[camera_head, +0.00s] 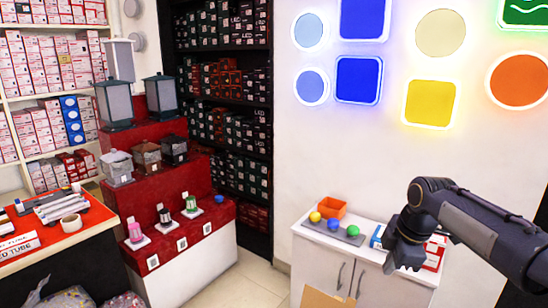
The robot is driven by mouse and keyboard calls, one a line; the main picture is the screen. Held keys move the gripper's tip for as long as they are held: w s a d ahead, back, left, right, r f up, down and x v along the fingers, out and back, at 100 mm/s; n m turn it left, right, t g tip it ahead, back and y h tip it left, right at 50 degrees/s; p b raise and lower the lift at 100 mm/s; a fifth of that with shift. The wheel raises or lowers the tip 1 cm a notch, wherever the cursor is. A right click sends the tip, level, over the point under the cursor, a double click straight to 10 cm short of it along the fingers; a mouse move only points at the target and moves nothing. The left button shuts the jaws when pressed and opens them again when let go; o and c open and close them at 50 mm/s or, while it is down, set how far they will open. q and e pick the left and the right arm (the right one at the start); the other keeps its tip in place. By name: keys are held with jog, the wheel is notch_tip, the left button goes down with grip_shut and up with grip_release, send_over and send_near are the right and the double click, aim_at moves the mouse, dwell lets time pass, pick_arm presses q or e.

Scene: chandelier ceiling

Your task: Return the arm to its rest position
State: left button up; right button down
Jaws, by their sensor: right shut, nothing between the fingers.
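My right arm (470,222) comes in from the right edge, dark grey, and reaches in front of the white wall. My right gripper (400,262) hangs from its end, pointing down, shut and empty. In the picture it overlaps the right part of a low white cabinet and the boxes on top. I cannot tell how far it is from them. My left gripper is not in view.
The white cabinet (321,264) carries an orange bin (332,207), a grey tray (349,239) with coloured balls, and blue and red boxes (433,252). Left stand a red stepped display (186,225) with lanterns and an orange-topped table (70,238). Floor (250,280) shows between.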

jog(key=s+a+m+t+y, duration=0.1)
jog(key=s+a+m+t, duration=0.1)
jog(key=s+m, duration=1.15)
jog(key=s+a+f+m, duration=0.1)
jog(key=s+f+m, duration=0.1)
jog(key=s, duration=0.5)
jog(key=s+a+f+m+t+y, duration=0.1)
jog(key=s+f, duration=0.3)
jog(key=s, duration=0.4)
jog(key=shift+a+f+m, duration=0.3)
jog(key=shift+a+m, duration=0.5)
jog(key=shift+m, duration=0.05)
